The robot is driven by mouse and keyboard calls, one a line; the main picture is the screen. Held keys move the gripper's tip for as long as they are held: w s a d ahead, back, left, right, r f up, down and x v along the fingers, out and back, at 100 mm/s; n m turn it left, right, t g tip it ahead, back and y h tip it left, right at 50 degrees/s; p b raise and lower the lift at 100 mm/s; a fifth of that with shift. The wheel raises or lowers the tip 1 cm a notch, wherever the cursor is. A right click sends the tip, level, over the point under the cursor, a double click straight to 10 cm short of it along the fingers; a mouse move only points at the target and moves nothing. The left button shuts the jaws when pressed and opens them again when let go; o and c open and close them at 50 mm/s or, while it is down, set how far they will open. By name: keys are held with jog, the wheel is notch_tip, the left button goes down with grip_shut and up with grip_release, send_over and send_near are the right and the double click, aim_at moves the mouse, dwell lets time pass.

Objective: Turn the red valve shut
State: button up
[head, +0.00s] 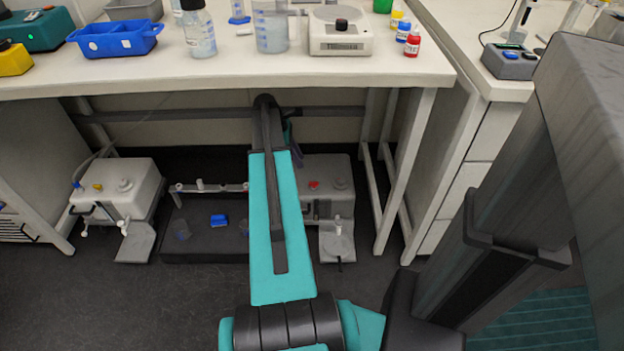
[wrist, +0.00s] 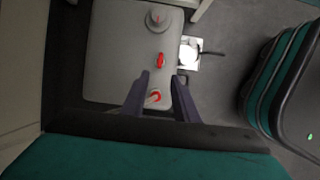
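A grey box-shaped unit stands on the floor under the bench; its top shows in the wrist view (wrist: 115,60) and partly in the head view (head: 345,165). The red valve (wrist: 155,97) is a small red handle with a pale part, near the unit's lower edge in the wrist view. My gripper (wrist: 160,75) is open, its two dark fingers apart on either side of the valve in the picture. I see no clear contact, and cannot tell the height gap. In the head view my arm hides the valve and most of the gripper.
A red button (wrist: 160,60) and a grey knob (wrist: 158,19) sit on the same unit. A dark platform (head: 205,240) and a similar white unit (head: 125,190) stand left. The bench top (head: 230,75) is above my arm; its legs (head: 405,170) stand right.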

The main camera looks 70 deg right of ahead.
aim_at(314, 184)
jog(key=b+x, duration=0.3)
jog(key=x, duration=1)
grip_shut()
jog(key=shift+w+d, duration=0.1)
jog(key=shift+d, duration=0.1)
